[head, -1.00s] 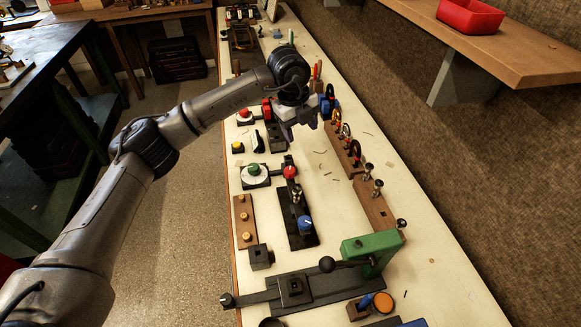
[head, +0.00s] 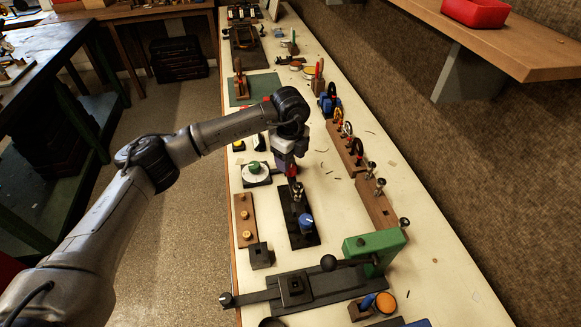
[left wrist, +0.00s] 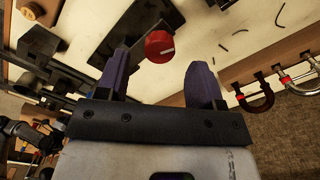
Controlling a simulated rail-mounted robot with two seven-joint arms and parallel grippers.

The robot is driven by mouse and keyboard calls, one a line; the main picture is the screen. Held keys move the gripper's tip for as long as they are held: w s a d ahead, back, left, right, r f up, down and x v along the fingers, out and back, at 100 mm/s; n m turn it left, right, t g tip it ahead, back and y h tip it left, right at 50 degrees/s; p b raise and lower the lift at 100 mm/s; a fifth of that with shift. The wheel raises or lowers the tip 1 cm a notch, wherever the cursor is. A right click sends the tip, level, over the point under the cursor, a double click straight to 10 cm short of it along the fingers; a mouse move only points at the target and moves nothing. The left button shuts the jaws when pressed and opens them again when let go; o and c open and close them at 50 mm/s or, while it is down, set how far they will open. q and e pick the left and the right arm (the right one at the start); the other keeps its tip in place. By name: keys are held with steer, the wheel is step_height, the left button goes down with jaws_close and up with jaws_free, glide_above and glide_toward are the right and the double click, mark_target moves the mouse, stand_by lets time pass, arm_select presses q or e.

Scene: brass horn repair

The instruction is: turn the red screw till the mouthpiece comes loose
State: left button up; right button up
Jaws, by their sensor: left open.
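The red screw (left wrist: 159,46) has a round red head and shows in the left wrist view between and just beyond my fingertips. In the head view only a bit of the red screw (head: 291,171) shows below my left gripper (head: 286,162). The gripper is open, with its two purple fingers apart on either side of the screw head; I cannot tell whether they touch it. The screw is at the far end of a black fixture (head: 300,236). A small metal piece (head: 297,191), perhaps the mouthpiece, stands on it near the screw. My right gripper is not in view.
A blue knob (head: 306,220) is on the fixture's near part. A green knob (head: 254,168) on a white dial stands left of it. A wooden rack (head: 377,205) is on the right. A green press (head: 375,245) stands nearer. Bench room between fixture and rack is mostly clear.

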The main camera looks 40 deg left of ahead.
mark_target(291, 167)
arm_select(q)
steer(key=shift+f, duration=1.8)
steer(key=shift+c, duration=0.2)
steer(key=c, duration=0.9)
